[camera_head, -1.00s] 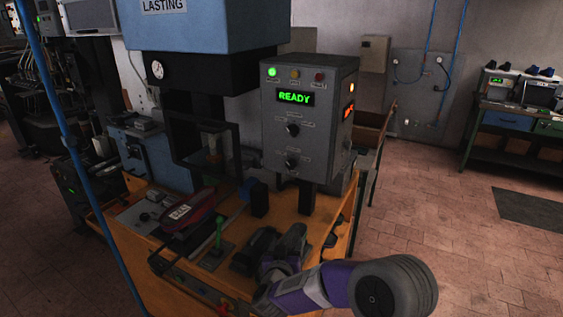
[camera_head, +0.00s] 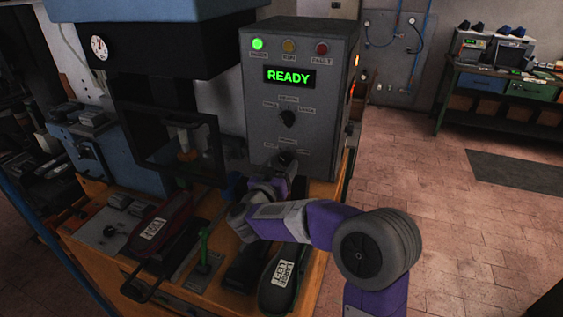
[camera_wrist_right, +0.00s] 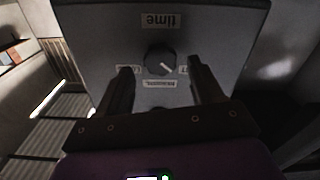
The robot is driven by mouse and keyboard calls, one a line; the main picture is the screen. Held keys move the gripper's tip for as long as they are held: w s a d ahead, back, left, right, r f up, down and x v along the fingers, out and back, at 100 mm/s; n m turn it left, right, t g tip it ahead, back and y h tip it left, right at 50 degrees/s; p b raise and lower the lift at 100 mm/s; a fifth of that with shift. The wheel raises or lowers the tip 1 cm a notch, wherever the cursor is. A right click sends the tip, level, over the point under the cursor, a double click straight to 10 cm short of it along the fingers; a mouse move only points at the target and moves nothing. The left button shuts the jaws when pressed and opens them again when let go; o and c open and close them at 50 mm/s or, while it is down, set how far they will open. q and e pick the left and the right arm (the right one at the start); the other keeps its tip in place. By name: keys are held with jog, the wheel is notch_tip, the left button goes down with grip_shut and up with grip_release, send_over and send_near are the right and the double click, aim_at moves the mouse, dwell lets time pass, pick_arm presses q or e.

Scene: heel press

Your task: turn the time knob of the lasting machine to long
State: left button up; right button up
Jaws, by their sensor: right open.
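The lasting machine's grey control box (camera_head: 262,105) shows a green READY display and two dark knobs on its front. The upper knob (camera_head: 288,118) is in plain view. The lower knob is mostly hidden by my right gripper (camera_head: 284,170) in the head view. In the right wrist view, upside down, the time knob (camera_wrist_right: 160,62) has the label "time" beside it and small labels around it. Its white pointer line slants to the lower right in that view. My right gripper's fingers are open, one on each side of the knob; contact is not clear. My left gripper is out of view.
Below the box, the orange bench (camera_head: 190,282) holds a dark red shoe form (camera_head: 160,226), a green-handled lever (camera_head: 204,250) and a black labelled form (camera_head: 284,282). The blue press (camera_head: 150,12) stands at left. Open floor lies to the right.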

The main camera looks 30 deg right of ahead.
aim_at(286, 158)
jog(key=shift+x, duration=1.15)
jog(key=c, duration=1.1)
jog(key=shift+o, duration=0.2)
